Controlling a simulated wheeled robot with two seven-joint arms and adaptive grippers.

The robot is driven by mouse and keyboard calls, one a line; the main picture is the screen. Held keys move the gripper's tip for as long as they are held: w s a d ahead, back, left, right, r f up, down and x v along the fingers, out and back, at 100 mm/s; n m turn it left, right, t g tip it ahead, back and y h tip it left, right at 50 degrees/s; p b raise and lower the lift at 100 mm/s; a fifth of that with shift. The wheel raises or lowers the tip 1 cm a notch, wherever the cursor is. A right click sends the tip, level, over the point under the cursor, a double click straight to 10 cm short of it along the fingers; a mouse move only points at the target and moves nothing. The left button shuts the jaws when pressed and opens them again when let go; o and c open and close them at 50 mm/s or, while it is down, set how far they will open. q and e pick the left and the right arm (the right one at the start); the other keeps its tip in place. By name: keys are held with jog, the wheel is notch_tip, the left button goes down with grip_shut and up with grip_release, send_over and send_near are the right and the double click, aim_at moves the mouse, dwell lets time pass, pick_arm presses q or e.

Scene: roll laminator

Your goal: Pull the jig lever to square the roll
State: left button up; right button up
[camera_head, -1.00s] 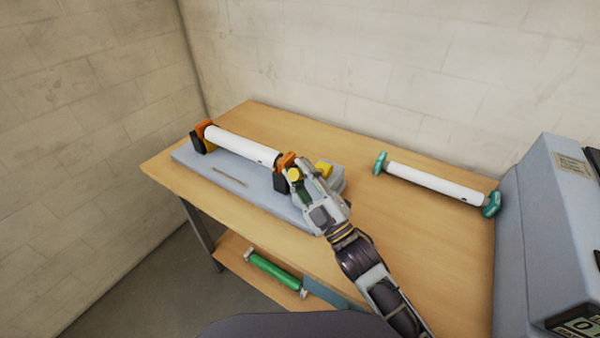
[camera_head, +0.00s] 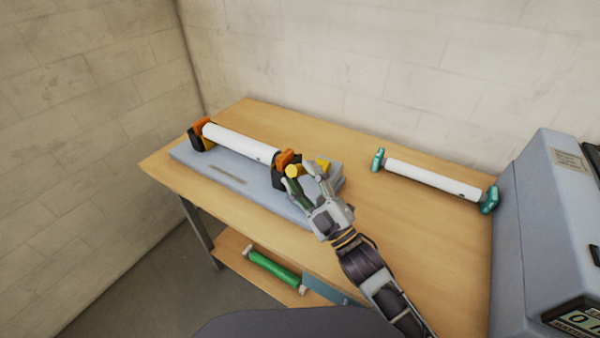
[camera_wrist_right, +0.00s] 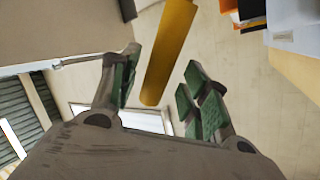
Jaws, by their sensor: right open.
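The jig (camera_head: 205,172) is a grey base on the table, with black and orange end holders. A white roll (camera_head: 240,143) lies across it between the orange ends. In the right wrist view the yellow lever (camera_wrist_right: 169,50) reaches down between the spread green-padded fingers (camera_wrist_right: 160,92), with visible gaps on both sides. My left gripper is not in view.
A second white roll (camera_head: 430,178) with teal ends lies at the table's back right. A grey machine (camera_head: 530,230) stands at the right. A green roll (camera_head: 273,269) lies on the lower shelf.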

jog(key=shift+v, duration=2.75)
jog(key=shift+s+f, duration=0.1)
